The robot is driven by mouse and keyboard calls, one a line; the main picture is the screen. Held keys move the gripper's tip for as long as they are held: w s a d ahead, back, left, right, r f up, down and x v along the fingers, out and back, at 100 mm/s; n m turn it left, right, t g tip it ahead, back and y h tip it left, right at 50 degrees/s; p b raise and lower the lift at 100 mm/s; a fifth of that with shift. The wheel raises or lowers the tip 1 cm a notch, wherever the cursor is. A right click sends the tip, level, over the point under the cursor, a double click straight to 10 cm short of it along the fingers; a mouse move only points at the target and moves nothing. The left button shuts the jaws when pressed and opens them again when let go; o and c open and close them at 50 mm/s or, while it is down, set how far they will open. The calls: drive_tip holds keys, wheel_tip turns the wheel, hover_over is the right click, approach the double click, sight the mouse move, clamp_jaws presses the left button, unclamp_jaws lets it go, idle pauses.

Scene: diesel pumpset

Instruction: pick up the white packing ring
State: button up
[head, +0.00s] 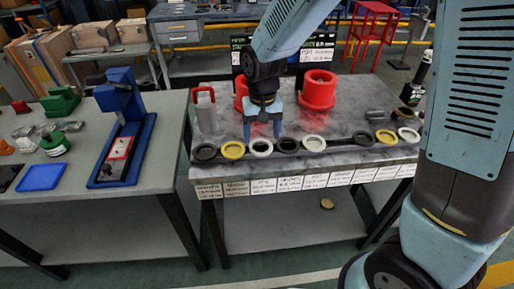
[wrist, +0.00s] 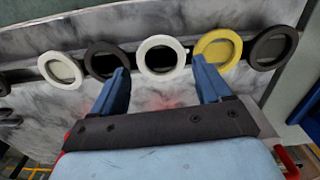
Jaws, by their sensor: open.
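Three white rings lie in the row on the marble-look bench: one (head: 261,154) in front of my gripper, one (head: 323,149) right of it and one (head: 417,138) at the far right. My gripper (head: 262,137) points down with its blue fingers apart and nothing between them. In the wrist view my gripper (wrist: 160,68) has the nearest white ring (wrist: 162,74) centred in the gap just beyond its fingertips. Another white ring (wrist: 44,70) shows at the left there. The height of the fingertips above the bench is hard to tell.
Black rings (head: 205,160) and yellow rings (head: 233,157) lie close beside the white ones, above a row of labels (head: 290,184). Red cylinders (head: 318,92) and a red-handled clear container (head: 205,112) stand behind. A blue press (head: 124,130) stands on the left table.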

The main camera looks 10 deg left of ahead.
sight(262, 143)
drive_tip(key=shift+f, duration=2.35)
drive_tip(key=c, duration=0.6)
drive_tip(key=shift+r, duration=0.1)
